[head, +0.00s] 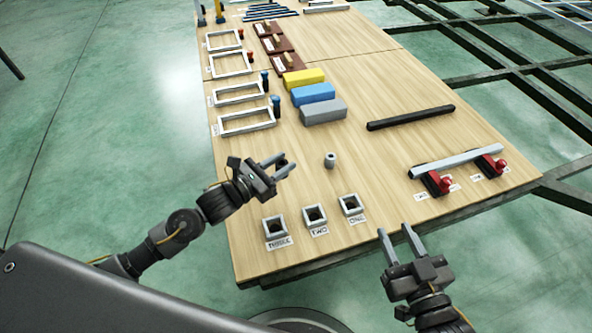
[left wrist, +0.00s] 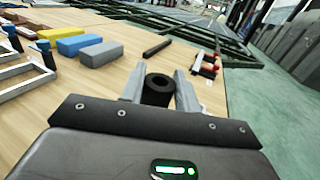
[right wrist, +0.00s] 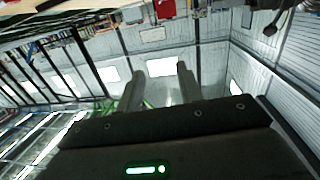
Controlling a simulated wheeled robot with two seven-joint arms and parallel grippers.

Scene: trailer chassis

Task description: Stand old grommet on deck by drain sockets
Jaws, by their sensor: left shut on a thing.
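My left gripper (head: 276,168) is shut on a black ring-shaped grommet (left wrist: 158,90). In the left wrist view it sits between the two fingers with its hole showing. In the head view the grommet (head: 284,162) is a small dark shape at the fingertips, above the wooden deck (head: 375,165). Three square drain sockets (head: 314,214) with dark openings stand in a row near the deck's front edge, labels in front. The left gripper is behind and left of them. A small grey cylinder (head: 330,160) stands upright on the deck to its right. My right gripper (head: 396,245) is open and empty, off the front edge.
Grey, blue and yellow blocks (head: 314,91) lie behind. Rectangular frames (head: 247,121) line the left edge. A black bar (head: 411,117) and red clamps (head: 438,183) with a metal bar are at the right. Deck between cylinder and sockets is clear.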

